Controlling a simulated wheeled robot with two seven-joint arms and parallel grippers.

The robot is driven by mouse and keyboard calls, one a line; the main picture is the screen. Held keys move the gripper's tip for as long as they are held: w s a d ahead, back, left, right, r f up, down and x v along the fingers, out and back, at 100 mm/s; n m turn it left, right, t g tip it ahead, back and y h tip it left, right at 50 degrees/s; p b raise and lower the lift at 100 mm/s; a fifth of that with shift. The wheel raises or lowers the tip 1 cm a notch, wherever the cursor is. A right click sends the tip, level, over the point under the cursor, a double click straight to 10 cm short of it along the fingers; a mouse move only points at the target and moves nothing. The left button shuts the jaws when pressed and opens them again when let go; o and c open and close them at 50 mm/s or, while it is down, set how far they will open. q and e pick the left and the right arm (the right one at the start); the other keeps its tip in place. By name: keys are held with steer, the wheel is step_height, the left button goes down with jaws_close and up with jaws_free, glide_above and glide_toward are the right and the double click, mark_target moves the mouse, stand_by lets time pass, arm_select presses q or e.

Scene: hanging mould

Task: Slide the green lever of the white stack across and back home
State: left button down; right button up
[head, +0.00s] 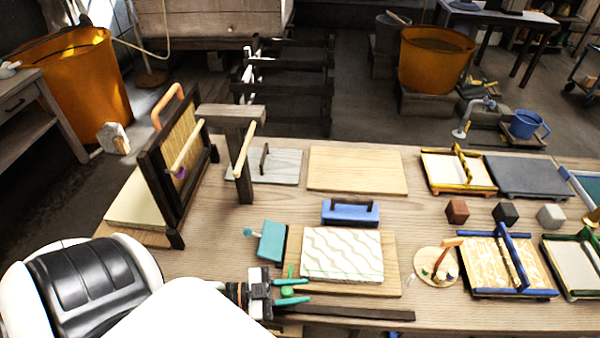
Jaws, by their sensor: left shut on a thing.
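The white stack (342,252) is a block of pale layers with wavy lines and a thin green line low on its front. It lies flat on a light wooden board (390,278). The green lever (290,270) stands at the left side of the stack, near the board's left edge. My left gripper (291,291) reaches in from the lower left, its teal fingers on either side of the lever's green knob and closed on it. The lever's lower part is partly hidden by the fingers. My right gripper is not in view.
A dark strip (350,313) lies in front. A dark upright frame (178,160) stands at left. A round board (436,266) and blue-framed mould (505,264) lie right.

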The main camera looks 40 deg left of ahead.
arm_select(q)
steer(key=c, duration=1.3)
jaws_free()
steer(key=shift+a, duration=0.15)
steer(key=shift+c, duration=0.2)
steer(key=shift+o, duration=1.1)
steer(key=shift+s+a, duration=0.15)
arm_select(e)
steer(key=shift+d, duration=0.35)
arm_select(q)
steer(key=b+v, duration=0.2)
steer(key=v, duration=0.9)
steer(key=shift+s, duration=0.1)
steer(key=shift+s+a+b, duration=0.3)
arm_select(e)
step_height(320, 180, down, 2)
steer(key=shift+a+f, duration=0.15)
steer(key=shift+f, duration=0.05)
